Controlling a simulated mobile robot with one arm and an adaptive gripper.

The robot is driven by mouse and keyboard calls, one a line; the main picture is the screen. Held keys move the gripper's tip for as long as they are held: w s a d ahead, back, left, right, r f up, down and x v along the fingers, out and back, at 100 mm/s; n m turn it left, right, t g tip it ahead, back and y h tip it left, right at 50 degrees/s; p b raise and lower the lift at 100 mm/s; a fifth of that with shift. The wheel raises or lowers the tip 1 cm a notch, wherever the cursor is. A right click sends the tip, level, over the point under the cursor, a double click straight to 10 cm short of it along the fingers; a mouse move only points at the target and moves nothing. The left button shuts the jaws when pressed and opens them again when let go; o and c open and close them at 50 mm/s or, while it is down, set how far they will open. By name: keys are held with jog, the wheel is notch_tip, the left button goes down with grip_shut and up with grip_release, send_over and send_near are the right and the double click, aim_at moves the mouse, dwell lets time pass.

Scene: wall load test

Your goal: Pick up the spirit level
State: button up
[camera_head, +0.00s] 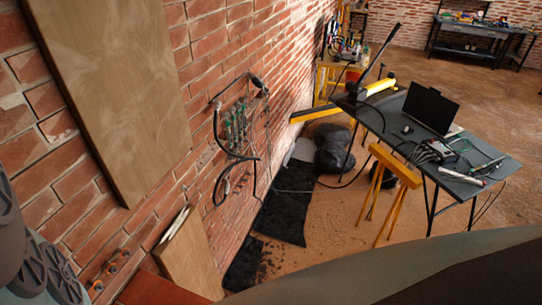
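I cannot pick out the spirit level for certain. A slim pale bar (461,177) lies near the front edge of the dark work table (472,190), and it is too small to tell what it is. A long yellow beam (316,114) shows left of the table, and it may be a trestle top. My gripper is not in view. Dark rounded parts of my own arm show at the lower left edge, with no fingertips visible.
The table holds a laptop (430,108) and cables. A yellow trestle (396,166) stands before it. Wooden boards (118,85) and hoses (237,125) are on the brick wall at left. Dark mats (284,213) and a black bag (333,150) lie on the floor. Open floor is at back right.

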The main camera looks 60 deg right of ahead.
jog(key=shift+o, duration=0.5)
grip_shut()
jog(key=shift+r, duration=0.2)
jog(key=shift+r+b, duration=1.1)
jog(key=shift+b, duration=0.05)
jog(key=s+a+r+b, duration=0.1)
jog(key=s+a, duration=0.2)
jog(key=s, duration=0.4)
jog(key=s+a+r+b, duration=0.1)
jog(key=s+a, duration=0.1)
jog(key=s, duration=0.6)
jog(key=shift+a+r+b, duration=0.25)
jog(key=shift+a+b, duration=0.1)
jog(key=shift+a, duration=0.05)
